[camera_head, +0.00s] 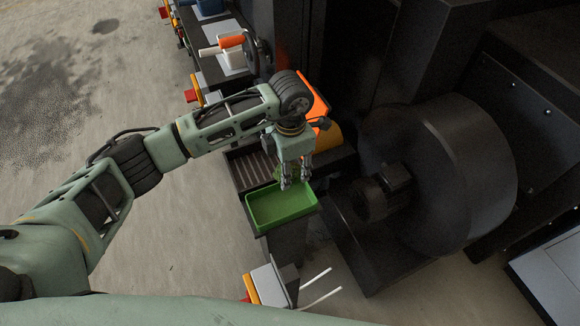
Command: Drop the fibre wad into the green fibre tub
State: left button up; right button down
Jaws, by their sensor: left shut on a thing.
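The green fibre tub (262,222) is a shallow open tray in the middle of the view, on a dark stand at the front of the machine. Its visible floor is bare. I cannot tell how high the fingertips are above the tub's floor. My right gripper is not in view.
A dark slatted grate (250,168) lies just behind the tub. An orange housing (318,108) stands beyond my gripper. A large black drum machine (440,170) fills the right. Bare floor lies left.

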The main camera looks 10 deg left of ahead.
pick_arm(q)
jog(key=shift+f+b, duration=0.25)
jog(key=shift+b, duration=0.15)
jog(key=shift+f+b, duration=0.35)
jog(key=shift+f, duration=0.05)
jog(key=b, duration=0.9)
send_over(290, 202)
notch_tip(290, 202, down, 10)
jog(key=shift+r, duration=0.15)
jog(key=shift+f+b, duration=0.3)
jog(key=shift+f, duration=0.25)
jog(key=o, duration=1.2)
jog(key=shift+o, duration=0.3)
